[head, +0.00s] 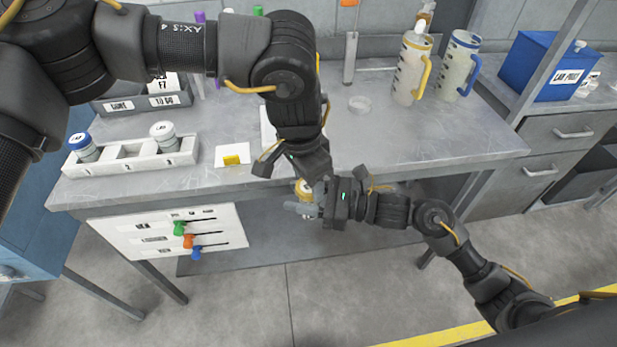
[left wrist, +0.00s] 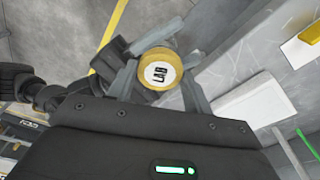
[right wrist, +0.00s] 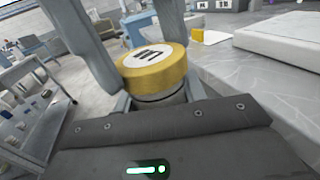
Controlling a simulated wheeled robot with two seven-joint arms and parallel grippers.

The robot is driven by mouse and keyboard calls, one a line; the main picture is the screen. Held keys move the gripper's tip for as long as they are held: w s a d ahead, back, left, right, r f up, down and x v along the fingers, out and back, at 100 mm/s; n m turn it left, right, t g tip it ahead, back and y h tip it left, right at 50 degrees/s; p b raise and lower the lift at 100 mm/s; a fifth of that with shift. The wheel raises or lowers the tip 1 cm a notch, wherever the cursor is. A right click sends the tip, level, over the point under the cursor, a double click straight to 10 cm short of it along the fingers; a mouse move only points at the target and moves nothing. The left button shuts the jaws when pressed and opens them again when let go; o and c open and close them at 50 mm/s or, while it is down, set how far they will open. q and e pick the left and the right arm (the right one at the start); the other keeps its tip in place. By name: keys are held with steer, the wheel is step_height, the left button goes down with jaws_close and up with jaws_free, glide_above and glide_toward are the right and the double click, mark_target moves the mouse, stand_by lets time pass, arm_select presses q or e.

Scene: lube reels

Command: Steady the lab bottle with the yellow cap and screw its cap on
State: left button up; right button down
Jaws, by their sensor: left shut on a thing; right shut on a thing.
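The lab bottle (right wrist: 165,100) has a yellow cap (right wrist: 152,70) with a white label. It is held upright or nearly so in the air just off the bench's front edge. My right gripper (head: 306,208) comes in from the right and is shut around the bottle, which is mostly hidden by its fingers. My left gripper (head: 303,184) points down from above, its fingers on both sides of the cap; the cap also shows in the left wrist view (left wrist: 160,72). The cap sits over the bottle's top; how far its thread is engaged cannot be seen.
A white rack (head: 130,167) on the bench (head: 400,140) holds a blue-capped and a white-capped bottle, with its middle slot empty. Measuring jugs (head: 408,75) stand behind.

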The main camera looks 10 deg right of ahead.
arm_select(q)
steer(key=m, duration=0.4)
steer(key=shift+w+m+g, duration=0.1)
steer(key=shift+m+g, duration=0.2)
steer(key=shift+m, duration=0.1)
steer(key=m, duration=0.4)
steer(key=shift+w+m+g, duration=0.1)
steer(key=shift+m+g, duration=0.2)
steer(key=m, duration=0.6)
steer(key=shift+m+g+y, duration=0.3)
steer(key=shift+m, duration=0.1)
steer(key=m, duration=0.7)
steer(key=shift+w+d+y, duration=0.1)
steer(key=shift+y, duration=0.3)
steer(key=m, duration=0.5)
steer(key=shift+d+y, duration=0.1)
steer(key=shift+y, duration=0.2)
steer(key=m, duration=0.4)
steer(key=shift+m, duration=0.3)
steer(key=o, duration=1)
steer(key=shift+o, duration=0.2)
